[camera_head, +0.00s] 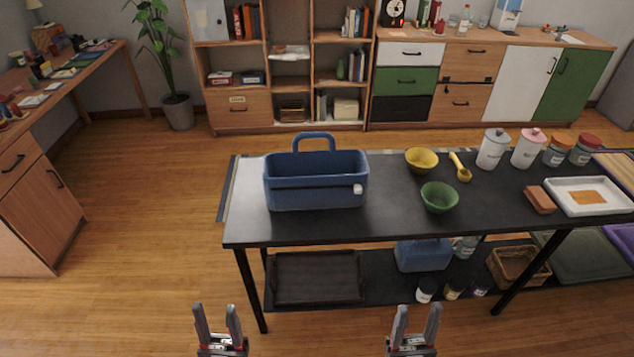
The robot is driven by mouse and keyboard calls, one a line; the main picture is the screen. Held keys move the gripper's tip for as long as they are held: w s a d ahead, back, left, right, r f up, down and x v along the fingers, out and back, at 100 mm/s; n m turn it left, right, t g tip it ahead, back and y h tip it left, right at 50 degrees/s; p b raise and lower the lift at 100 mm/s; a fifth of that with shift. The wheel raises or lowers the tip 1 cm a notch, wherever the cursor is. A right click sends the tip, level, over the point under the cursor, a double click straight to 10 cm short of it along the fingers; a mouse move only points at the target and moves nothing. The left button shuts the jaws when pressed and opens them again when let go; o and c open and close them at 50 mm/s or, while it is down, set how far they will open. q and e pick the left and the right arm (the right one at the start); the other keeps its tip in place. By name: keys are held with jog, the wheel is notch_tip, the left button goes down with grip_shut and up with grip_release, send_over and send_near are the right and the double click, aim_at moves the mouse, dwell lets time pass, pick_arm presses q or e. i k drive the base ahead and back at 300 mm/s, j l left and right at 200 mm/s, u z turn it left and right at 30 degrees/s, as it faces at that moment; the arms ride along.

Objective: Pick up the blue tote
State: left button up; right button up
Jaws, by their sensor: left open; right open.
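The blue tote (316,193) stands upright on the left part of the black table (390,222). Its handle arches up at the back, and a small white patch sits on its front right. A second blue container (423,255) is on the shelf under the table, partly hidden by the tabletop. My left gripper (216,312) is open and empty in front of the table, below and left of the tote. My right gripper (415,312) is open and empty in front of the table, below and right of the tote. Neither touches anything.
A yellow bowl (421,160), green bowl (439,197), and yellow scoop (460,167) lie right of the tote. Canisters, jars and a white tray (590,207) stand further right. A dark tray (317,277) is on the lower shelf. Floor left of the table is clear.

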aim_at(295, 180)
jog(key=i+l, duration=0.1)
jog(key=i, duration=0.5)
jog(key=i+u, duration=0.1)
jog(key=i, duration=0.55)
